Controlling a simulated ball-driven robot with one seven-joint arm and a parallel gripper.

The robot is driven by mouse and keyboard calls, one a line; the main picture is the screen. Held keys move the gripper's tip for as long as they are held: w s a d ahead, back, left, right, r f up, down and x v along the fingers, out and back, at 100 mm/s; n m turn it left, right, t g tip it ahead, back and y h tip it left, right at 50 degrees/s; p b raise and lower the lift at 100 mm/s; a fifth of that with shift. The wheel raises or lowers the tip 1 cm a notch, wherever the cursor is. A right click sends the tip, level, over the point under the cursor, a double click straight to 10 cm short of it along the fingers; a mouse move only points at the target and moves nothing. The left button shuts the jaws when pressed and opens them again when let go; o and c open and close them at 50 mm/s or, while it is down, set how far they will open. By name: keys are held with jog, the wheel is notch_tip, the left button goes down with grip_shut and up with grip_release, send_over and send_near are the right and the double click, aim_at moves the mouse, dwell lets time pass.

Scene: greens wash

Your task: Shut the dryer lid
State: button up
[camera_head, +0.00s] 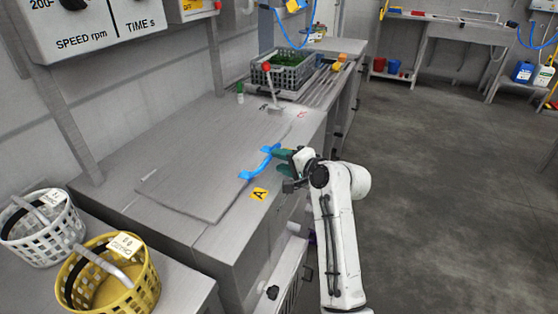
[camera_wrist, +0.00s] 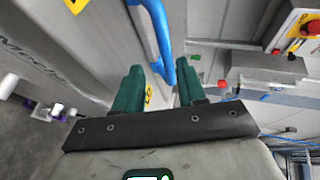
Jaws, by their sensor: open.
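The dryer lid (camera_head: 195,185) is a flat grey panel on the grey metal counter, with a blue handle (camera_head: 262,160) at its right edge. It looks flat or nearly so; I cannot tell if it is fully seated. My gripper (camera_head: 281,154) is just right of the handle, with its green fingers pointing towards it. In the wrist view the fingers (camera_wrist: 158,82) are open, and the blue handle (camera_wrist: 155,40) runs between or just beyond their tips. I cannot tell if they touch it.
A white basket (camera_head: 42,235) and a yellow basket (camera_head: 115,285) stand at the lower left. A crate with greens (camera_head: 285,72) sits at the counter's far end. A speed and time panel (camera_head: 95,28) hangs above. A yellow "A" label (camera_head: 258,194) marks the near edge. Open floor lies right.

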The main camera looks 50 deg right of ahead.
jog(key=v, duration=0.9)
dwell(0.3)
jog(key=s+a+f+n+g+p, duration=0.2)
jog(key=s+a+f+n+g, duration=0.2)
jog(key=s, duration=0.4)
jog(key=s+a+f+n+g+p, duration=0.3)
jog(key=s+a+f+n+g, duration=0.2)
jog(key=s+a+n, duration=0.2)
jog(key=s+a+f+n+g+p, duration=0.3)
jog(key=s+a+f+n+g, duration=0.1)
jog(key=s, duration=0.5)
jog(key=a+f+n, duration=0.1)
jog(key=a+n, duration=0.1)
jog(key=shift+s+a+f+g+y, duration=0.3)
jog(key=shift+y, duration=0.1)
